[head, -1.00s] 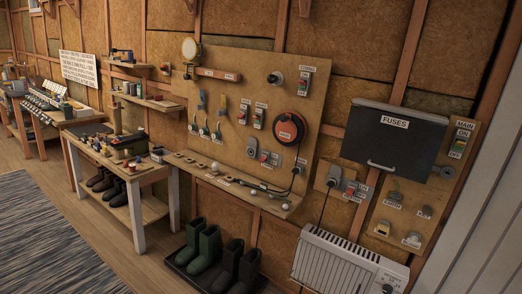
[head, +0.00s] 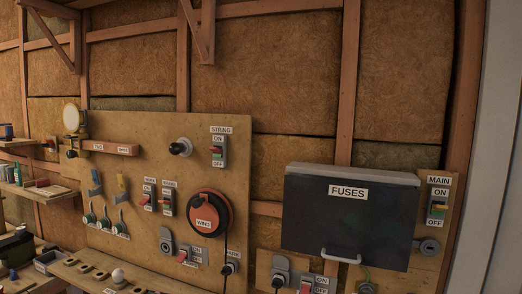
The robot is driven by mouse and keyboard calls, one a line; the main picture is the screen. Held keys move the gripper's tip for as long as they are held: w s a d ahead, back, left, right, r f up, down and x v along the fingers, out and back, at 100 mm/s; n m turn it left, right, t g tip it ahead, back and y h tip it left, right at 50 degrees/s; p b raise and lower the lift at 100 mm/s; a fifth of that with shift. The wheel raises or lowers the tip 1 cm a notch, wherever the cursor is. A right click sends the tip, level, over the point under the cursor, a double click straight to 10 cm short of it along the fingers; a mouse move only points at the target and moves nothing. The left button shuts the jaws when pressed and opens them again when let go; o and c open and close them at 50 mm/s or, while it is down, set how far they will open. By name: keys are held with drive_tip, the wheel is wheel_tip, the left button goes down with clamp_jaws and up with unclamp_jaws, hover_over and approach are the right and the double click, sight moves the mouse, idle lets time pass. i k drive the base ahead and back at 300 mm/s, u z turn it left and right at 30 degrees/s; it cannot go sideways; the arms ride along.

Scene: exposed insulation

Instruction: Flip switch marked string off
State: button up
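The switch marked STRING (head: 218,152) is at the upper right of the wooden panel, in the middle of the head view. It is a small grey upright plate with ON above and OFF below. A red part and a green part show between these words, but I cannot tell which way it is set. My gripper is not in view, and nothing covers the switch.
A black knob (head: 181,147) sits left of the switch, and a red-and-black reel marked WIND (head: 210,213) is below it. The grey FUSES box (head: 345,222) juts out to the right, beside a MAIN switch (head: 438,209). A shelf bracket (head: 205,30) hangs above.

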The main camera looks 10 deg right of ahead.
sight(218, 152)
drive_tip(key=u, duration=0.55)
drive_tip(key=i, duration=2)
drive_tip(key=z, duration=0.35)
